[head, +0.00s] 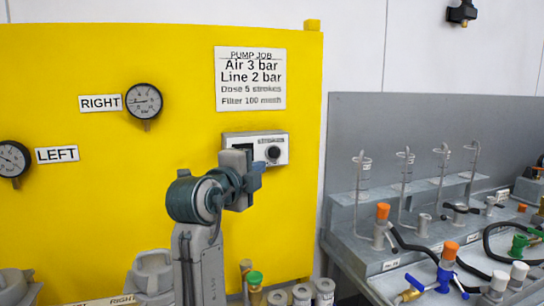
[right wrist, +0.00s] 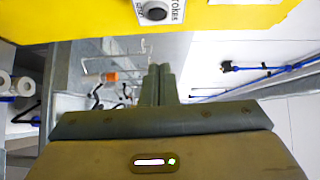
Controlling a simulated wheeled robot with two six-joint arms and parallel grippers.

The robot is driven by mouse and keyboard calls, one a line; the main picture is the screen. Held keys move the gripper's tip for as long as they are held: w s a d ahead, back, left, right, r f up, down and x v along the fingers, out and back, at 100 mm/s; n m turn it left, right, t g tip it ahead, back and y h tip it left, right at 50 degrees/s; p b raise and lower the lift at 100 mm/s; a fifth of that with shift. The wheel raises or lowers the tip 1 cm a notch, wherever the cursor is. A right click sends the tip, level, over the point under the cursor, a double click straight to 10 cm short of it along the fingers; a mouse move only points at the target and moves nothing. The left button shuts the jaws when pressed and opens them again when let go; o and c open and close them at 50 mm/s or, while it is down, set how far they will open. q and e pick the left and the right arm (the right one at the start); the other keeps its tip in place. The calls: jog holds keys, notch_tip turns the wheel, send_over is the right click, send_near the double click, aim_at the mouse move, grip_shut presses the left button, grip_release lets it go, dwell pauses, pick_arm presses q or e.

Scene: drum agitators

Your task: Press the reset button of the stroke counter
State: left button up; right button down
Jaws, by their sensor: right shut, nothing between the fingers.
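The stroke counter (head: 233,141) is a pale box on the yellow panel, below the pump job sign. Its round black button (head: 273,154) sits on its right part; the button also shows at the top edge of the right wrist view (right wrist: 155,11), next to partly cut-off lettering. My right gripper (head: 259,168) is in front of the counter's lower left part, beside and slightly below the button, and hides part of the box. Its fingers are together and empty in the right wrist view (right wrist: 158,70). I cannot tell exactly how far the fingertips are from the panel. My left gripper is not in view.
Two gauges, right (head: 144,101) and left (head: 12,159), are on the yellow panel (head: 70,80). A grey bench (head: 345,235) with hooked tubes, hoses and orange-capped fittings stands to the right. Several capped bottles (head: 300,293) stand below the counter.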

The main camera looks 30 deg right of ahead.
jog(key=p, duration=0.5)
send_near(278, 152)
jog(key=s+d, duration=0.1)
jog(key=d, duration=0.3)
jog(key=w, duration=0.1)
jog(key=w+p, duration=0.1)
jog(key=w, duration=0.1)
jog(key=shift+d, duration=0.4)
jog(key=shift+w+f+p, duration=0.1)
jog(key=shift+w+p, duration=0.3)
jog(key=shift+w, duration=0.1)
jog(key=shift+d, duration=0.1)
